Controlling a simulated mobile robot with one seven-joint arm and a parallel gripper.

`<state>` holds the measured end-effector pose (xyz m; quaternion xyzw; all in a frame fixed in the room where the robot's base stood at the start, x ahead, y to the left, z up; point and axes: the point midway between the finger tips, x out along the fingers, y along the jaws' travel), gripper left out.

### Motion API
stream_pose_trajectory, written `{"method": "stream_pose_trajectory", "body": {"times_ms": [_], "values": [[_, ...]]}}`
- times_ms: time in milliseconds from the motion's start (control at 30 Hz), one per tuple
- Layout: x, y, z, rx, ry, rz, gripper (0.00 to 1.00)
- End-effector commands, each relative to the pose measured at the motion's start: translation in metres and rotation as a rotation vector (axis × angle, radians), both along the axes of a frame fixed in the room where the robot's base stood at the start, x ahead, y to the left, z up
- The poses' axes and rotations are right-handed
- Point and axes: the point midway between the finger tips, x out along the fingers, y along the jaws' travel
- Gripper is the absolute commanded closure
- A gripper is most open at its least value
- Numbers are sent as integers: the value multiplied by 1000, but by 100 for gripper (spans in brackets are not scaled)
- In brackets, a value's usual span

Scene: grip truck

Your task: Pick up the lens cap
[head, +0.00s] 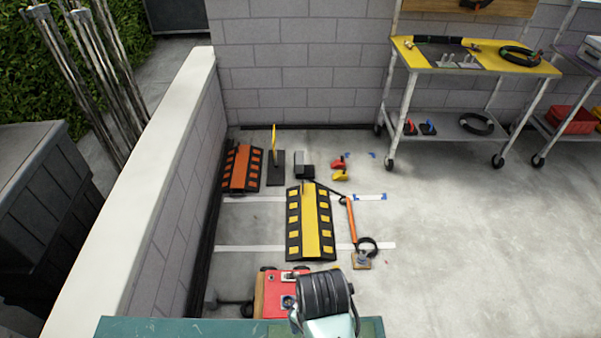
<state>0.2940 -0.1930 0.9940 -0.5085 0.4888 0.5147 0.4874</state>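I cannot make out a lens cap in the head view; anything that small is hard to tell at this distance. No fingers of my gripper can be seen. A black ribbed part with a pale casing at the bottom centre looks like part of my arm, and it covers some of what lies behind it.
A teal surface (200,328) crosses the bottom edge, with a red box (272,289) just beyond. A yellow-black ramp (311,220) and an orange-black ramp (242,168) lie on the floor. A yellow-topped cart (520,69) stands at the back right. The right floor is clear.

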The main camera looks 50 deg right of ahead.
Motion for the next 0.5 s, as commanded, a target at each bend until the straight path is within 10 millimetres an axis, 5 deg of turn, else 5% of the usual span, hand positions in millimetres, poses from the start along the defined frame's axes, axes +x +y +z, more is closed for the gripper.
{"method": "stream_pose_trajectory", "body": {"times_ms": [200,500], "values": [[0,0,-41,0,1,2,0],[1,0,-63,-3,-1,4,0]]}}
